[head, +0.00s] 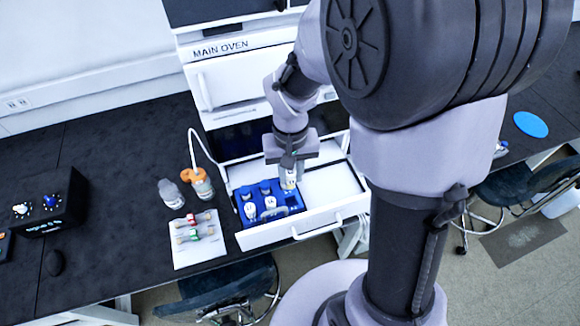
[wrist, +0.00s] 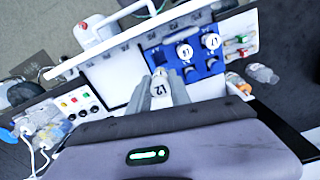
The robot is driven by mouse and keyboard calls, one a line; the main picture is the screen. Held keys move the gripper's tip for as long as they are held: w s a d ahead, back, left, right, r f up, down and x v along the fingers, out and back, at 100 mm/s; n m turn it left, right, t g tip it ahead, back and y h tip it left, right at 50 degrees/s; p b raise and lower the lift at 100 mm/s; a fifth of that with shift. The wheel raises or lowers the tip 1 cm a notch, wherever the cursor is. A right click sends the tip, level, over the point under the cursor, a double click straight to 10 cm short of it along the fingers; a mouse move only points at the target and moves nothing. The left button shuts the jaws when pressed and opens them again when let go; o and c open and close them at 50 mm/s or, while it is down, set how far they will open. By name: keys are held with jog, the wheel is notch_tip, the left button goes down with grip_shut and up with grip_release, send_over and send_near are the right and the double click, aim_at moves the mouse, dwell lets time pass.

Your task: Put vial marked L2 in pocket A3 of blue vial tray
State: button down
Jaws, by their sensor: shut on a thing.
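My gripper (head: 288,160) is shut on a white-capped vial (wrist: 160,92) whose cap reads L2 in the wrist view. The fingers (wrist: 161,96) stand on either side of it. In the head view the held vial (head: 289,179) is upright and appears at the back right part of the blue vial tray (head: 297,201); its height above the tray is hard to tell. The tray (wrist: 168,52) sits in an open white drawer. Two other white-capped vials, (head: 250,210) and (head: 270,203), stand in its front part. Several other pockets look empty. Pocket markings are not readable.
The open drawer (head: 330,186) has a bare white area right of the tray. Left of it, on the dark bench, are a white board (head: 185,250) with red and green pieces, an orange-topped bottle (head: 201,184) and a grey-capped bottle (head: 170,193). The main oven (head: 235,75) stands behind.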

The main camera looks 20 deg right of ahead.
aim_at(291, 189)
jog(key=shift+s+f+b, duration=0.2)
jog(key=shift+f, duration=0.3)
jog(key=shift+s+f+b, duration=0.15)
jog(key=shift+s+f, duration=0.05)
jog(key=shift+f, duration=0.3)
jog(key=shift+w+f+b, duration=0.2)
jog(key=shift+f+b, duration=0.15)
jog(key=shift+f, duration=0.15)
notch_tip(291, 189, down, 3)
jog(key=shift+s+r+b, duration=0.15)
jog(key=shift+r+b, duration=0.05)
jog(key=shift+b, duration=0.9)
jog(key=shift+f, duration=0.25)
jog(key=shift+r, duration=0.1)
jog(key=shift+f+b, duration=0.2)
jog(key=shift+b, duration=0.1)
jog(key=shift+s+f+b, duration=0.1)
jog(key=shift+f+b, duration=0.8)
jog(key=shift+f, duration=0.1)
